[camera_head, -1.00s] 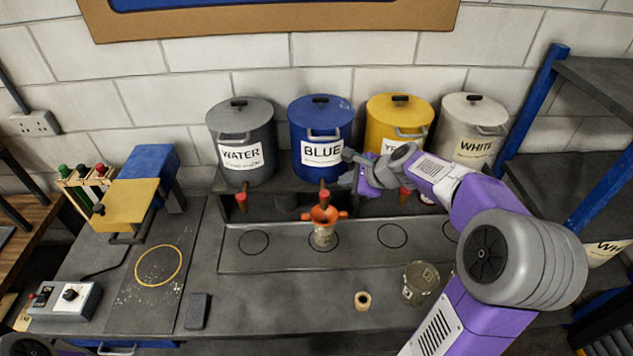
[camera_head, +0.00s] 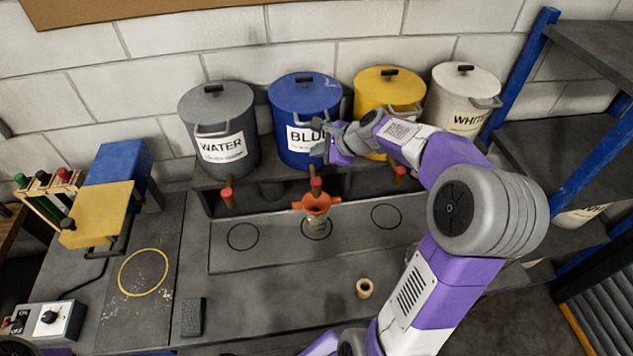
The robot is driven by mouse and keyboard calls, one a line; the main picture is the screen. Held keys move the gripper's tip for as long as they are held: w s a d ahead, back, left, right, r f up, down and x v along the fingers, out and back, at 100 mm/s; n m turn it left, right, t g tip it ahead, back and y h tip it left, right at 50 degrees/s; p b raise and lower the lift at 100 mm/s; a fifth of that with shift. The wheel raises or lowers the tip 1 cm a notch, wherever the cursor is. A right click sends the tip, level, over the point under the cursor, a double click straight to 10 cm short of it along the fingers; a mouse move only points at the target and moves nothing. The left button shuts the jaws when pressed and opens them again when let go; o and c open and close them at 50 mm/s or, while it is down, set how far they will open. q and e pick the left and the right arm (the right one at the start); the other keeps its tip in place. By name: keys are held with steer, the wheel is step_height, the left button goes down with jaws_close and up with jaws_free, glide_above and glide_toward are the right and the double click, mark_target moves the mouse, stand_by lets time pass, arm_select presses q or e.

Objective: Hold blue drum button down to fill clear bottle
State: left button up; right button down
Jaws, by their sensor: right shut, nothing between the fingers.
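The blue drum (camera_head: 303,95) stands on the shelf by the wall, its label partly covered by my right gripper. Its red button (camera_head: 316,184) is on the tap below it. An orange funnel (camera_head: 317,204) sits on the clear bottle (camera_head: 316,226) on a marked circle under that tap. The bottle's contents are too small to tell. My right gripper (camera_head: 328,155) is shut and empty in front of the blue drum's lower right, pointing down, above and slightly right of the button, with a gap between them. My left gripper is not in view.
Grey water (camera_head: 215,110), yellow (camera_head: 385,90) and white (camera_head: 466,90) drums flank the blue one, with more red-buttoned taps below. A control box (camera_head: 50,318) stands at lower left. The tray's left part is clear.

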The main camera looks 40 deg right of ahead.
steer(key=b, duration=0.6)
glide_above(319, 183)
step_height(319, 183, down, 7)
steer(key=shift+r, duration=0.1)
steer(key=shift+w+f+b, duration=0.1)
steer(key=shift+f+b, duration=0.35)
steer(key=shift+f, duration=0.1)
steer(key=shift+f, duration=0.1)
stand_by(1.0)
steer(key=shift+f+b, duration=0.3)
steer(key=shift+f+b, duration=0.35)
steer(key=shift+f, duration=0.15)
stand_by(4.5)
